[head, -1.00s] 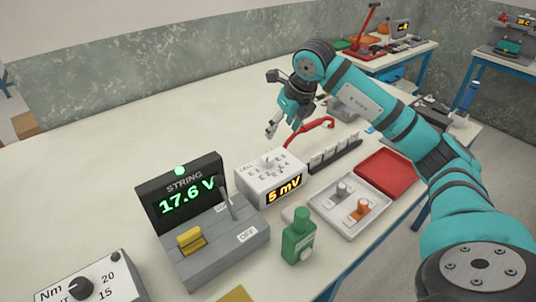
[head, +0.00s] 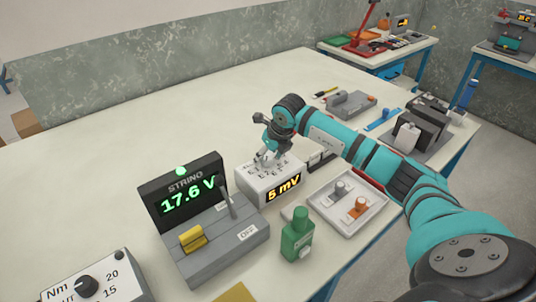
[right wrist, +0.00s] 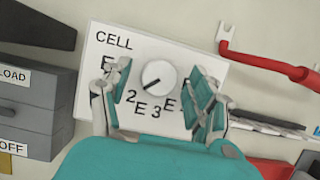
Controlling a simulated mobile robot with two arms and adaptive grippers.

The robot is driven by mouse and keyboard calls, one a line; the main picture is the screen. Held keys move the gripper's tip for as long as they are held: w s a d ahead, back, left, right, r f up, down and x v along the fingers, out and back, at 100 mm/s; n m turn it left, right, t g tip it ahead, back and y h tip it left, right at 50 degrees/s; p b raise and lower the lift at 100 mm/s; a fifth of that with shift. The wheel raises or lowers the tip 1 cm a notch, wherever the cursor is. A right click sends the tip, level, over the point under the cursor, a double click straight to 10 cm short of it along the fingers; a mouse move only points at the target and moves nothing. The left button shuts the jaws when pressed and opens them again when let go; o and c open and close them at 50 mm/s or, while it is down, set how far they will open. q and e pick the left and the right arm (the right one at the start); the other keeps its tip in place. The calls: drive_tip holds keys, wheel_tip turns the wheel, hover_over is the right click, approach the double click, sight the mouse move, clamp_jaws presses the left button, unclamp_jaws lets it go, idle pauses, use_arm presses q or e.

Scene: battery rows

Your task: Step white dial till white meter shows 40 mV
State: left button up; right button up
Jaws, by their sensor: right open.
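The white meter (head: 283,189) is a white box whose front display reads 5 mV in amber. The white dial (right wrist: 160,76) is on its top face, under the word CELL and among E labels. Its dark pointer line points to the lower left, near the 2. My right gripper (head: 264,160) is over the top of the box and covers most of the dial in the head view. In the right wrist view its open fingers (right wrist: 157,105) stand on either side of the dial, apart from it. My left gripper is not in view.
Left of the meter stands a grey unit (head: 213,245) with a STRING display at 17.6 V, a lever and a yellow block. A red tool (right wrist: 270,62) lies close to the box.

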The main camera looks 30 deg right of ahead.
drive_tip(key=c, duration=1.1)
drive_tip(key=shift+d+n+y+b, duration=0.1)
drive_tip(key=shift+n+y+b, duration=0.2)
drive_tip(key=shift+n+b, duration=0.45)
drive_tip(key=shift+c, duration=0.2)
drive_tip(key=shift+n+y+b, duration=0.4)
drive_tip(key=shift+n+b, duration=0.35)
drive_tip(key=shift+n, duration=0.4)
drive_tip(key=n+g+y+b, duration=0.1)
drive_tip(key=n, duration=0.2)
drive_tip(key=shift+w, duration=0.1)
drive_tip(key=shift+n+y+b, duration=0.3)
drive_tip(key=shift+n+b, duration=0.25)
drive_tip(key=shift+n, duration=0.35)
drive_tip(key=shift+r+n+g, duration=0.1)
drive_tip(key=shift+n+g, duration=0.2)
drive_tip(key=shift+d, duration=0.1)
drive_tip(key=o, duration=1.1)
